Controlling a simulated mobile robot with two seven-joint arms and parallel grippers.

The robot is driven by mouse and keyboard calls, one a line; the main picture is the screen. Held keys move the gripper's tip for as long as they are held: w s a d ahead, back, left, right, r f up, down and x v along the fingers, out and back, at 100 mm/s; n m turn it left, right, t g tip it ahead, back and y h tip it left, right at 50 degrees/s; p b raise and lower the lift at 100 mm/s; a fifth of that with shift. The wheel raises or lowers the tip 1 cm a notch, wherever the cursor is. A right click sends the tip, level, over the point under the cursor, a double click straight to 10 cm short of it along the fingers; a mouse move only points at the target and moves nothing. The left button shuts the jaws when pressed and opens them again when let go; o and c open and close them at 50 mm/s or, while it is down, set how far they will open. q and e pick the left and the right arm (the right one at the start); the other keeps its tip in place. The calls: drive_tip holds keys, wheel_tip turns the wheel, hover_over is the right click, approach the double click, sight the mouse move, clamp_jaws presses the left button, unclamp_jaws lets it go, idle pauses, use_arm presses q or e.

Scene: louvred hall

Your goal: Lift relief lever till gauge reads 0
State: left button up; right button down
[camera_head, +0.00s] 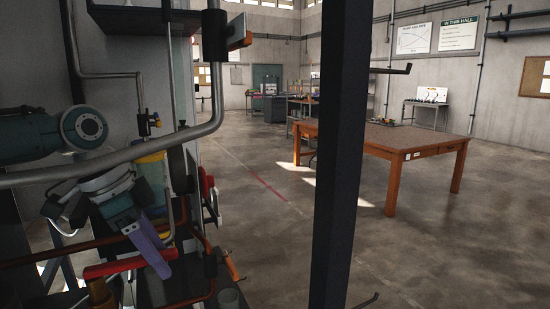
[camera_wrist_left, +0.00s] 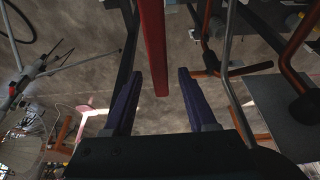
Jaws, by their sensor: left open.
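The red lever (camera_head: 115,266) lies nearly level at the lower left of the head view, with a copper-coloured pipe below its left end. In the left wrist view the red lever (camera_wrist_left: 153,50) comes down from the top edge, and its end shows between my two purple fingers. My left gripper (camera_head: 161,266) is open, its visible finger overlapping the lever's right part; it also shows in the wrist view (camera_wrist_left: 157,85). A gap shows on both sides of the lever; I cannot tell whether they touch. No readable gauge face shows. My right gripper is not in view.
A thick grey pipe (camera_head: 150,150) bends across in front of the arm. A teal machine (camera_head: 35,135) is at the left. A dark post (camera_head: 340,150) stands upright mid-view. A wooden table (camera_head: 410,140) stands behind it on open floor.

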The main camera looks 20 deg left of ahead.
sight(176, 164)
use_arm(q)
drive_tip(key=r+p, duration=0.1)
drive_tip(key=r, duration=0.1)
drive_tip(key=w+d+r+p, duration=0.1)
drive_tip(key=r+p, duration=0.1)
drive_tip(key=w+r+p, duration=0.1)
drive_tip(key=r, duration=0.1)
drive_tip(key=shift+w+d+r, duration=0.1)
drive_tip(key=shift+d, duration=0.25)
drive_tip(key=b+v, duration=0.1)
drive_tip(key=v, duration=0.9)
idle(0.4)
